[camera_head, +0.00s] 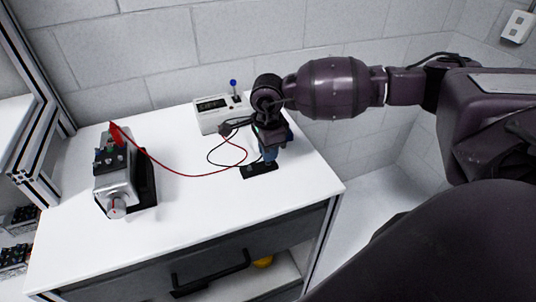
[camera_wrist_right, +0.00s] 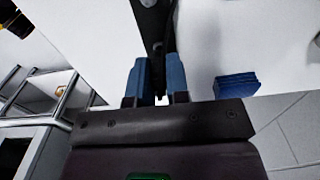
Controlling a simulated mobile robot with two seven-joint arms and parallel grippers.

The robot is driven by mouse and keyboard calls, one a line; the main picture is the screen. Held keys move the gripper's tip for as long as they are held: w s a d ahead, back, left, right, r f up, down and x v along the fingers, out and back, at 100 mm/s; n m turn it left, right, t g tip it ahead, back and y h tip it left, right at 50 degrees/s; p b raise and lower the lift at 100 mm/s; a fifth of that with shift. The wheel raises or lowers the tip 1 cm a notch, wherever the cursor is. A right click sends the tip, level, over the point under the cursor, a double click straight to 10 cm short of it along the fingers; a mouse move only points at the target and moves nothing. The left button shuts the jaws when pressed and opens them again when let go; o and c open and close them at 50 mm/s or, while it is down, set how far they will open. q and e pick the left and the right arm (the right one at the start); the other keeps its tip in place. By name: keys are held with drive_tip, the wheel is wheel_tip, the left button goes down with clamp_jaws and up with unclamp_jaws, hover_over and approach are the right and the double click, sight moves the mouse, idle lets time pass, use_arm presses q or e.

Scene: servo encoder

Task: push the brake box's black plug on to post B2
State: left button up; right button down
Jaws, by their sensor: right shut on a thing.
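My right gripper (camera_head: 268,158) points down at a black holder (camera_head: 257,172) on the white table. Its blue fingers are shut on a thin dark thing, apparently the black plug, in the right wrist view (camera_wrist_right: 161,82); the fingers mostly hide it. A thin black lead (camera_head: 213,150) loops from near the gripper. The brake box (camera_head: 212,113) is white with a dark display and stands behind the gripper. The silver motor unit (camera_head: 117,185) at the left carries a dark terminal block with several small posts (camera_head: 110,155); I cannot read which is B2. My left gripper is not in view.
A red plug (camera_head: 117,133) stands at the terminal block, its red lead (camera_head: 185,174) crossing the table. A blue-topped post (camera_head: 233,84) rises by the brake box. A blue block (camera_wrist_right: 236,87) shows beside the fingers. The table's front middle (camera_head: 190,215) is clear.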

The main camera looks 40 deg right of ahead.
drive_tip(key=shift+r, duration=0.15)
drive_tip(key=shift+r+p, duration=1.2)
drive_tip(key=shift+r, duration=1.25)
